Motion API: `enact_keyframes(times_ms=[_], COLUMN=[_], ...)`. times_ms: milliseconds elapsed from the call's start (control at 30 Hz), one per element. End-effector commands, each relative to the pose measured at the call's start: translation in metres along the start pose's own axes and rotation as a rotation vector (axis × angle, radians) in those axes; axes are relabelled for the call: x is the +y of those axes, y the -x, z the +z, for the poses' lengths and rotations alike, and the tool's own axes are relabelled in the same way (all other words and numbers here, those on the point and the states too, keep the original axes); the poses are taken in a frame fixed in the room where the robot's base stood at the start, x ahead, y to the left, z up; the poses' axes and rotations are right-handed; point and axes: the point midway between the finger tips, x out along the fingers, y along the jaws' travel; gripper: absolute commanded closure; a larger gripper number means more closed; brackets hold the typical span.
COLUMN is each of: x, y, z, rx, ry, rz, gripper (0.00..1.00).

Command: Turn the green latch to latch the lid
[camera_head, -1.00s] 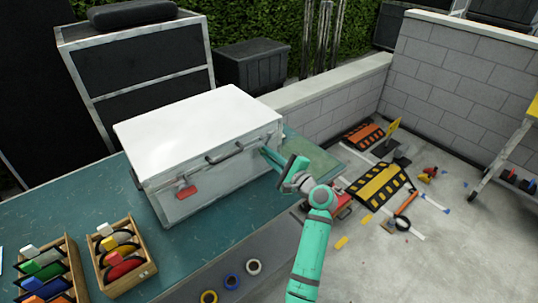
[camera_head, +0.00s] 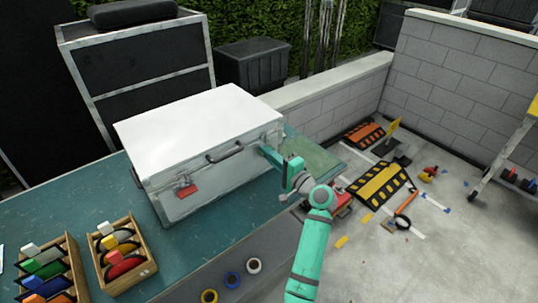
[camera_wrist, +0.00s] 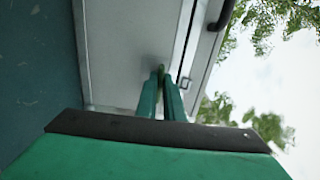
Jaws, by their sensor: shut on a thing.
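A white and silver case (camera_head: 200,145) stands on the teal table with its lid closed down. A red latch (camera_head: 187,190) sits on the left of its front face. My gripper (camera_head: 266,150) is at the right part of the front face, below the lid seam. In the wrist view my gripper (camera_wrist: 164,80) has its fingers close together on the green latch (camera_wrist: 161,71). Only a small part of this latch shows between the fingertips; the rest is hidden. In the head view my gripper covers it.
A dark handle (camera_head: 225,152) is on the case front between the latches. Two wooden racks (camera_head: 143,272) with coloured pieces stand at the front left. Tape rolls (camera_head: 232,281) lie near the table's front. The table right of the case is clear.

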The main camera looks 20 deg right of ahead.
Motion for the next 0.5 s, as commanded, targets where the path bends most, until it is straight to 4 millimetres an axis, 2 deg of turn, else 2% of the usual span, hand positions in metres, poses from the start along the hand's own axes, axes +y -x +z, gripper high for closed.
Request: enact_keyframes(times_ms=[400,433,500], x=[0.0028,0.0028,0.0025], y=[0.0017,0.0017,0.0015], z=[-0.0006,-0.0006,-0.0006], rx=[0.001,0.001,0.001], ry=[0.005,0.005,0.006], rz=[0.004,0.004,0.004], gripper=[1.00,0.87,0.73])
